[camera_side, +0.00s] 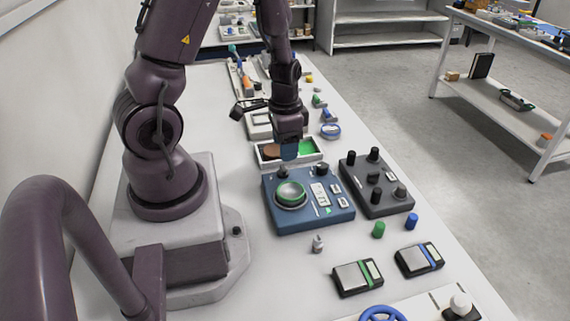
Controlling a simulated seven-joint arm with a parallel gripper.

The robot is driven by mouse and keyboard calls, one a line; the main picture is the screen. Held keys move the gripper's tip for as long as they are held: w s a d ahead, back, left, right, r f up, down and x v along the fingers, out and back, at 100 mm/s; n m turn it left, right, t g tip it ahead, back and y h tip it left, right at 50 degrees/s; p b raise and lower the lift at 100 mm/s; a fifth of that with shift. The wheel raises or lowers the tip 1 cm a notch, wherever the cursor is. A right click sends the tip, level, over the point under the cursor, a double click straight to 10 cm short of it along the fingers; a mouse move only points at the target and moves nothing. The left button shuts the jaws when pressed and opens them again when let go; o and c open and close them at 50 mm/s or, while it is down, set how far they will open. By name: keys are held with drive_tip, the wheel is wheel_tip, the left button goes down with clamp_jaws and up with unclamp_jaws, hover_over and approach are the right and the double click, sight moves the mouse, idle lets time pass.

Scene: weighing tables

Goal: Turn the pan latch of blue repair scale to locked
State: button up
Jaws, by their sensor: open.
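The blue repair scale (262,205) sits on the white table in front of my base. It has a round pan (290,193) with a green ring on its left part, and pale buttons and small panels on its right. A dark knob (322,170) stands at its back edge. I cannot tell which part is the pan latch or how it is set. My gripper (289,154) points down over the scale's back edge, near the knobs there. It is open; the fingertips are small and partly merge with the scale behind them, so contact cannot be told.
A dark grey box with several black knobs (374,178) stands close to the scale's right. A tray with a green section (306,147) lies just behind. A green cylinder (378,230), a blue cylinder (411,220) and two small flat devices (357,277) lie in front.

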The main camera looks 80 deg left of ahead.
sight(283, 171)
wheel_tip(283, 171, down, 6)
drive_tip(key=shift+f, duration=0.1)
idle(0.4)
drive_tip(key=c, duration=0.9)
